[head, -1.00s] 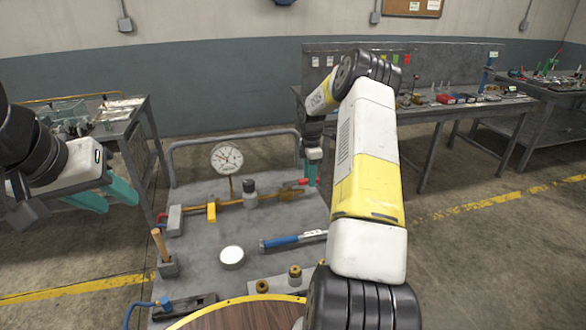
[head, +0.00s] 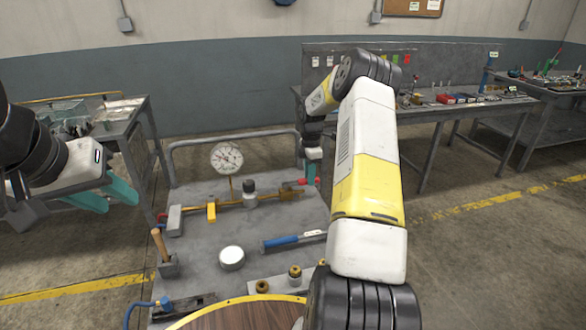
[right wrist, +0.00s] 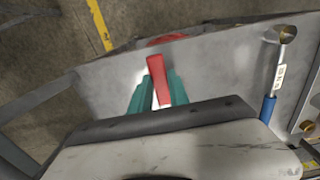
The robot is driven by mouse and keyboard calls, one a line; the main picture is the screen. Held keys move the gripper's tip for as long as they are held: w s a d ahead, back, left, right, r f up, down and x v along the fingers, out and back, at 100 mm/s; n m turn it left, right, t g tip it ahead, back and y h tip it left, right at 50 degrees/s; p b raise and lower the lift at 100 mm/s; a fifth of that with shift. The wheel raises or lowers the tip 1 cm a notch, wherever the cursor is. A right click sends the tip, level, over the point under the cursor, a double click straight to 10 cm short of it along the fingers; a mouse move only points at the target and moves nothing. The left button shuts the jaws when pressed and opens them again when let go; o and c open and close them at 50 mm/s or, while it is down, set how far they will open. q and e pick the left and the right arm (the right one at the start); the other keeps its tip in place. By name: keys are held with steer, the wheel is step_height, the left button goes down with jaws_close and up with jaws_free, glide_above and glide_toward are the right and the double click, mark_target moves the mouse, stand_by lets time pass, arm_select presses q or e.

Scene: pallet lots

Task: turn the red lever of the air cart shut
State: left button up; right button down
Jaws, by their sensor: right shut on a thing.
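The air cart (head: 205,262) stands in front of me, with a brass pipe run, a round gauge (head: 227,157) and a valve across its top. The red lever (head: 297,182) is at the right end of the pipe, partly hidden by my right gripper (head: 313,174). In the right wrist view the red lever (right wrist: 158,76) lies between the teal fingers of my right gripper (right wrist: 158,92), which is shut on it. My left gripper (head: 107,194) is open and empty, left of the cart.
A wooden-handled tool in a block (head: 161,246), a white round tin (head: 231,257), a blue-handled wrench (head: 283,242) and brass fittings (head: 295,272) sit on the cart top. A grey rail (head: 230,135) runs along its back. Workbenches stand behind at right.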

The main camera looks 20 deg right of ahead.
steer(key=shift+r, duration=0.1)
stand_by(0.7)
steer(key=s+m, duration=0.2)
steer(key=shift+a+m, duration=0.25)
steer(key=shift+m, duration=0.15)
steer(key=s+m, duration=0.2)
steer(key=shift+a+m, duration=0.4)
steer(key=s+a+m, duration=0.1)
steer(key=m, duration=0.1)
steer(key=s+a+m, duration=0.1)
steer(key=m, duration=0.1)
steer(key=shift+s+a, duration=0.2)
steer(key=a+m, duration=0.1)
steer(key=m, duration=0.1)
steer(key=s+a+m, duration=0.1)
steer(key=m, duration=0.1)
steer(key=shift+s+a, duration=0.15)
steer(key=shift+a, duration=0.1)
steer(key=a+m, duration=0.2)
steer(key=m, duration=0.1)
steer(key=shift+s, duration=0.2)
steer(key=shift+a+m, duration=0.6)
steer(key=shift+m, duration=0.2)
steer(key=c, duration=1.2)
jaws_free()
steer(key=shift+c, duration=0.2)
